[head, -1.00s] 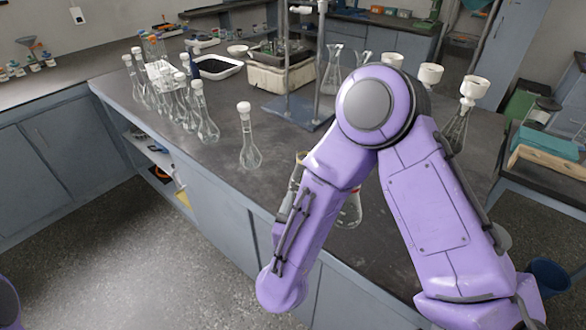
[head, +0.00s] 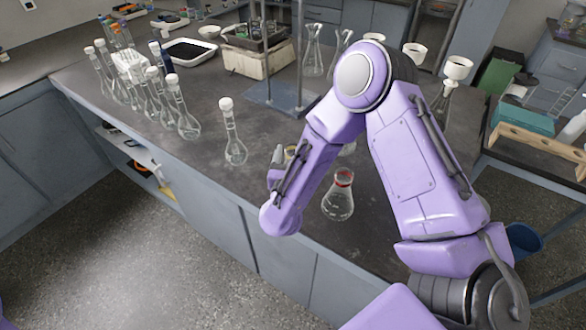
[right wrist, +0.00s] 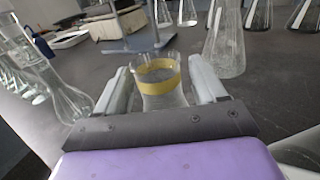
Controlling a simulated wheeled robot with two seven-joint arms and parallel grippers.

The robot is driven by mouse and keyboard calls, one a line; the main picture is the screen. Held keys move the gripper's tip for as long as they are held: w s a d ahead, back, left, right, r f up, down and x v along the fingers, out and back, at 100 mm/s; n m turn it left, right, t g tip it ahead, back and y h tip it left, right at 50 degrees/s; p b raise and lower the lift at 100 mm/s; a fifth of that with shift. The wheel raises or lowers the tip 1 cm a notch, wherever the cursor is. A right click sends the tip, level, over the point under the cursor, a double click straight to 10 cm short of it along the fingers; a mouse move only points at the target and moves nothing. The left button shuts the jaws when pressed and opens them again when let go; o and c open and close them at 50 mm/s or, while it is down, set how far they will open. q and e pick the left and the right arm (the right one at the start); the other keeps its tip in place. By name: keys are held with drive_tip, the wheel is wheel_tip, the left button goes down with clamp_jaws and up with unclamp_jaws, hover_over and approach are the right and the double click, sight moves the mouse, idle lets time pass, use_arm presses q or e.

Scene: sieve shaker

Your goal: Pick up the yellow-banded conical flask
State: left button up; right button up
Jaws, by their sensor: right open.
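The yellow-banded conical flask (right wrist: 160,82) stands between the two fingers of my right gripper (right wrist: 162,90) in the right wrist view. The fingers are open on either side of its neck, and I cannot tell whether either touches it. In the head view a bit of its yellow band (head: 291,151) shows behind my forearm; most of the flask is hidden there. One finger of my right gripper (head: 278,155) shows beside it. A red-banded conical flask (head: 338,198) stands nearer the bench's front edge. My left gripper is not in view.
A white-stoppered flask (head: 233,135) stands to the left on the dark bench (head: 195,165). Several stoppered flasks (head: 150,95) crowd the far left. A stand with a blue-grey base (head: 280,100) is behind. In the wrist view a clear flask (right wrist: 226,45) is close by on the right.

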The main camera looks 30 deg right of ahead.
drive_tip(key=shift+d, duration=0.1)
drive_tip(key=c, duration=0.3)
clamp_jaws()
drive_tip(key=shift+w+r, duration=0.1)
drive_tip(key=shift+r, duration=0.5)
drive_tip(key=r, duration=0.3)
drive_tip(key=shift+s+a+b, duration=0.25)
drive_tip(key=shift+s+b, duration=0.1)
drive_tip(key=shift+s, duration=0.05)
drive_tip(key=s+a+r+p, duration=0.4)
drive_tip(key=s+r+p, duration=0.4)
drive_tip(key=s+p, duration=0.3)
drive_tip(key=shift+s+r, duration=0.4)
drive_tip(key=shift+s, duration=0.4)
